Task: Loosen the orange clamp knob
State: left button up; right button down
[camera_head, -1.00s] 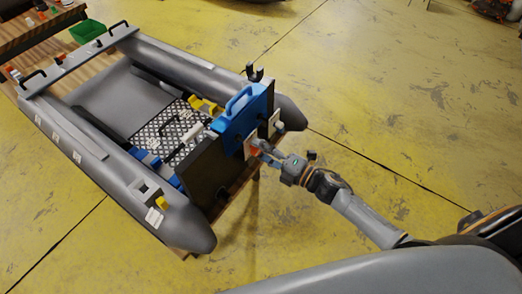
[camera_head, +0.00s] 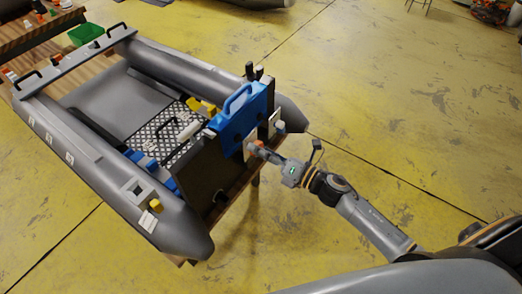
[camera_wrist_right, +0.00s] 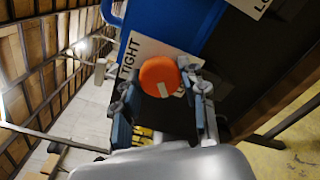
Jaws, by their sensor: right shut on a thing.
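The orange clamp knob (camera_wrist_right: 160,74) is round with a small pale mark. It sits at the fingertips of my right gripper (camera_wrist_right: 162,96), one finger on each side, and the gripper is shut on it. In the head view my right gripper (camera_head: 263,151) reaches from the right to the knob at the stern of the grey boat. The blue clamp body (camera_head: 238,115) with its handle sits on the dark transom board (camera_head: 205,172). A white label (camera_wrist_right: 135,62) reading "TIGHT" is beside the knob; another label (camera_wrist_right: 250,5) is partly cut off. My left gripper is out of view.
The grey inflatable boat (camera_head: 95,160) rests on a wooden support, with black handles and small parts inside. The yellow floor (camera_head: 400,110) on the right is mostly clear.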

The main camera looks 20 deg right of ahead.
jog(key=shift+f, duration=0.1)
jog(key=n+b, duration=0.4)
jog(key=n, duration=0.2)
jog(key=shift+n+b, duration=0.3)
jog(key=shift+n, duration=0.1)
jog(key=c, duration=0.8)
grip_release()
jog(key=shift+c, duration=0.2)
